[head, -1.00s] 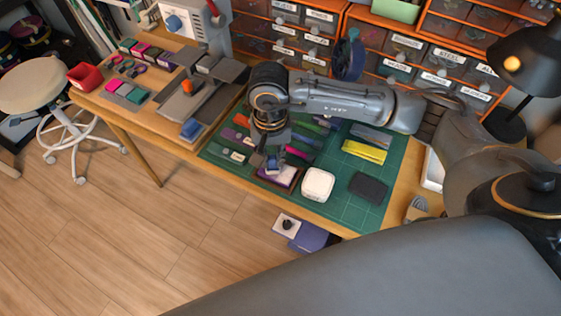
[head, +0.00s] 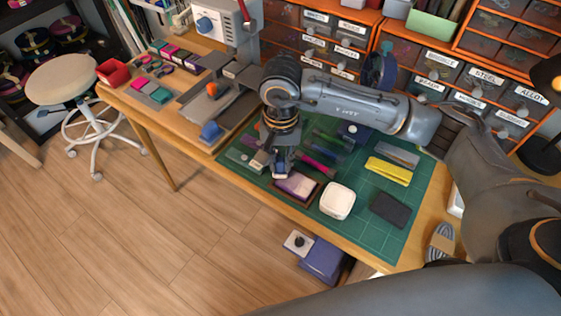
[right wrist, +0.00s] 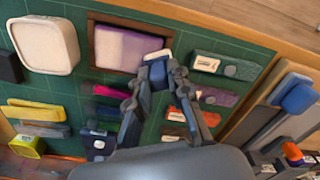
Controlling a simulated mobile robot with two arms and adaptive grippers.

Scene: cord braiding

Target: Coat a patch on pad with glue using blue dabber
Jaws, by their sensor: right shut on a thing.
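The pad (head: 300,184) is pale lavender and white and lies in a brown frame near the front edge of the green mat. My right gripper (head: 280,167) is at the back left corner of the pad. In the right wrist view the gripper (right wrist: 156,84) is shut on the blue dabber (right wrist: 158,72). The dabber's whitish end points at the frame's corner; I cannot tell whether it touches the pad. My left gripper is not in view.
A white rounded box (head: 337,201) stands right of the pad, with a dark block (head: 390,210) beyond it. Yellow strips (head: 388,171) and several coloured pieces lie farther back on the green mat (head: 371,237). Drawer units (head: 440,70) close off the back.

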